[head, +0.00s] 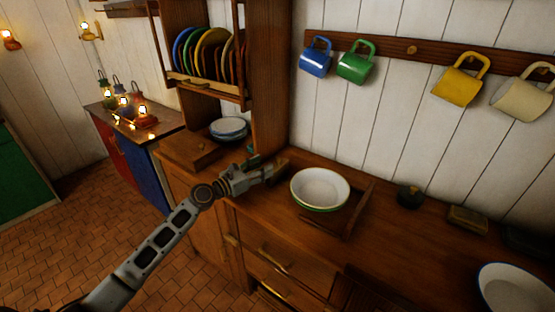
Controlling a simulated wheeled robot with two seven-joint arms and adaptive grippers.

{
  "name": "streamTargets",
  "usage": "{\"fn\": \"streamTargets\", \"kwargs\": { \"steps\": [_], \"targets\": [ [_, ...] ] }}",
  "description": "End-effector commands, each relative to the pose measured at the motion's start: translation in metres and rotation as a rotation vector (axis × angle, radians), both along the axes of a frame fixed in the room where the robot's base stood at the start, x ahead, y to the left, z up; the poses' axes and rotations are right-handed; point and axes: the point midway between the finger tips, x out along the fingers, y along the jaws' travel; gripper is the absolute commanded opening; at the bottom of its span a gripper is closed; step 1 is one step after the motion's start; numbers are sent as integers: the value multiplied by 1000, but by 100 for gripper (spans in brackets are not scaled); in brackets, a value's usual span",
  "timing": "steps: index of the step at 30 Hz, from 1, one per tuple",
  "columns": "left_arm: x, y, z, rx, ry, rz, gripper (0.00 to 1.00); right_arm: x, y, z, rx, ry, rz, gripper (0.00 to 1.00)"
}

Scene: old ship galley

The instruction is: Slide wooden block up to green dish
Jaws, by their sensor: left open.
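The green dish (320,188), white inside with a green outer side low down, stands on the wooden counter right of my left gripper. My left gripper (274,170) is open, low over the counter, with its fingers pointing right toward the dish and a gap between. A small brown wooden piece (282,159) shows just beyond the fingertips; it may be the wooden block, but it is partly hidden and dim. I cannot tell whether the fingers touch it. My right gripper is not in view.
A low wooden rail (358,208) runs right of the dish. Farther right are a dark round pot (409,196), a brownish block-like item (468,217) and a white bowl (514,289). Stacked plates (229,128) stand behind left. Mugs hang above on a wall rail (400,51).

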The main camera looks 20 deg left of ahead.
Motion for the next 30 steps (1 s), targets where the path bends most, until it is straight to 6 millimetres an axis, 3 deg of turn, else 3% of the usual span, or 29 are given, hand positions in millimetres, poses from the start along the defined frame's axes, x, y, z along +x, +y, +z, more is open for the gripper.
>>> {"fn": "streamTargets", "kwargs": {
  "steps": [11, 24, 30],
  "targets": [
    [25, -15, 1, -1, 0, 0, 49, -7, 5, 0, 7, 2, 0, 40],
    [54, -32, 0, -1, 0, 1, 49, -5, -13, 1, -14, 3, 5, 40],
    [64, -39, 0, -2, 0, 1, 49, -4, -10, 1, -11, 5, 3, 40]
  ]
}}
